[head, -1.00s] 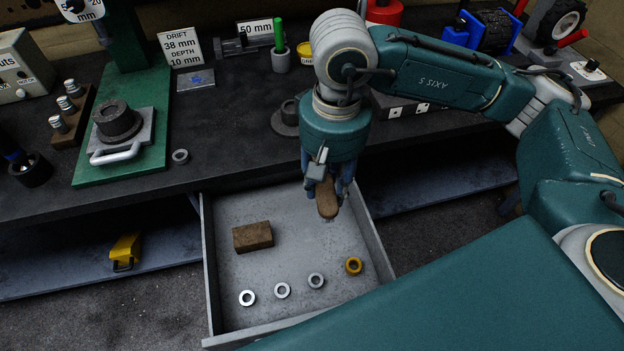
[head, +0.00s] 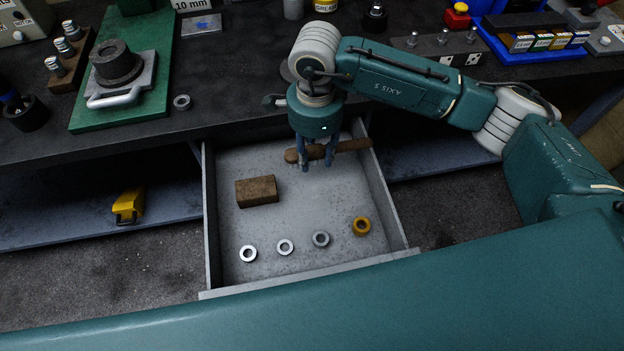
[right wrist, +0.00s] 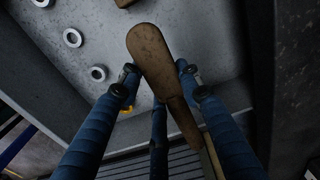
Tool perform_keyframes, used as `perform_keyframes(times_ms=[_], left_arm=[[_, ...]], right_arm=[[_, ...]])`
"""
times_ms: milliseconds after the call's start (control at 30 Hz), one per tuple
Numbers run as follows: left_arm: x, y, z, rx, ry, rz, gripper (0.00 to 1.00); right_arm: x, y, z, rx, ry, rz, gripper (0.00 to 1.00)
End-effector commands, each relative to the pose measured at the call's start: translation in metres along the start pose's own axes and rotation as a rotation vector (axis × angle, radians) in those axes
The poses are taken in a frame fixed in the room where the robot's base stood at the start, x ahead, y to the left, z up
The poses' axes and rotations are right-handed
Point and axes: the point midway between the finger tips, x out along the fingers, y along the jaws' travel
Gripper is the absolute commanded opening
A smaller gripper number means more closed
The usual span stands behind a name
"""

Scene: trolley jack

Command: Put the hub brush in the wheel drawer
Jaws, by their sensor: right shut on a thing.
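The hub brush (head: 350,146), with a brown wooden handle, is held crosswise in my right gripper (head: 317,163). It is over the back right part of the open grey wheel drawer (head: 300,210). Its right end reaches over the drawer's right wall. In the right wrist view, the blue fingers of the right gripper (right wrist: 158,85) are around the brush (right wrist: 152,52), whose rounded end points up the picture. I cannot tell whether the brush touches the drawer floor or wall. The bristles are not clearly visible. My left gripper is out of view.
A brown block (head: 257,191) lies in the drawer at left. Three grey rings, one of them here (head: 285,247), and a yellow ring (head: 362,226) sit toward the front. The dark bench top (head: 230,85) overhangs behind. The drawer's middle is clear.

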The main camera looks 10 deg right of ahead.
Motion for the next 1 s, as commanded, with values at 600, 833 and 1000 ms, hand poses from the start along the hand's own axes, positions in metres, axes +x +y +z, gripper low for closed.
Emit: perform_keyframes(times_ms=[600,833,1000], left_arm=[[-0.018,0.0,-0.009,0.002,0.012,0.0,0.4],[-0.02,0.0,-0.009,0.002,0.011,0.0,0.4],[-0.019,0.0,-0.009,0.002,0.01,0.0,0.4]], right_arm=[[0.092,0.003,0.001,-0.001,0.0,0.003,0.03],[0.115,0.002,0.001,-0.003,-0.001,-0.001,0.03],[0.115,0.002,0.001,-0.003,-0.001,-0.001,0.03]])
